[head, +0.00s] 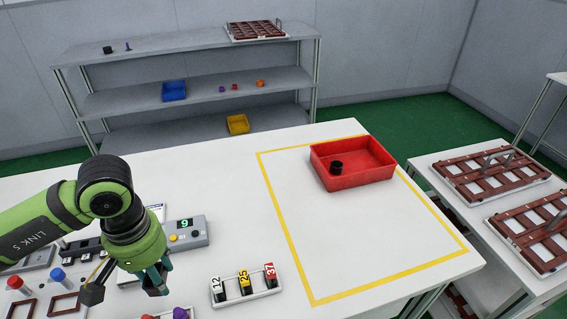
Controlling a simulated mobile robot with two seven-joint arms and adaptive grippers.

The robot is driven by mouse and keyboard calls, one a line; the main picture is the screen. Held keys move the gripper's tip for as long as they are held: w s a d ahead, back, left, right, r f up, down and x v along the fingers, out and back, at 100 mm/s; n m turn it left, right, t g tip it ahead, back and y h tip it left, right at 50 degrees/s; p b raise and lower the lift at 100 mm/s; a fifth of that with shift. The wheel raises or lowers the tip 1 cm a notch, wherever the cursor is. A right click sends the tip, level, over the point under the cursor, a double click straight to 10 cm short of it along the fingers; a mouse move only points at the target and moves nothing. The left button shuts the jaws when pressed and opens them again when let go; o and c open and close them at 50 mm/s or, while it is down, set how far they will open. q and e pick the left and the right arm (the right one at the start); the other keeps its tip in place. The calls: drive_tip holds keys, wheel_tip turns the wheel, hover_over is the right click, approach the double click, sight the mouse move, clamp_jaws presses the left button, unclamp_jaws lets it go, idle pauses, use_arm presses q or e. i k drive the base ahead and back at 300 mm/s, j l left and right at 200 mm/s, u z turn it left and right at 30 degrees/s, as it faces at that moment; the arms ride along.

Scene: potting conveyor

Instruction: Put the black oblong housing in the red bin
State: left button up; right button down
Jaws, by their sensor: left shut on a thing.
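The red bin (352,178) stands on the white table, inside the yellow outline. A small black round part with an open top (336,168) is in the bin, towards its left side. My left gripper (128,288) is low over the front left of the table, well left of the bin. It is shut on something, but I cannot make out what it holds. I cannot pick out the black oblong housing with certainty. My right gripper is not in view.
A white rack (246,296) holds blocks numbered 12, 25 and 37. A grey box (188,236) displays a green 9. Small parts crowd the table's left front. The yellow-outlined area (370,262) is clear in front of the bin. Brown-framed trays (490,174) lie on the right table.

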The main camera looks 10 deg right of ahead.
sight(370, 164)
drive_tip(key=l+z, duration=0.15)
drive_tip(key=z, duration=0.3)
drive_tip(key=i+l+z, duration=0.1)
drive_tip(key=z, duration=0.35)
drive_tip(key=i+l+z, duration=0.1)
drive_tip(key=z, duration=0.4)
drive_tip(key=i+l, duration=0.25)
drive_tip(key=i, duration=0.15)
drive_tip(key=i+l, duration=0.3)
drive_tip(key=i, duration=0.05)
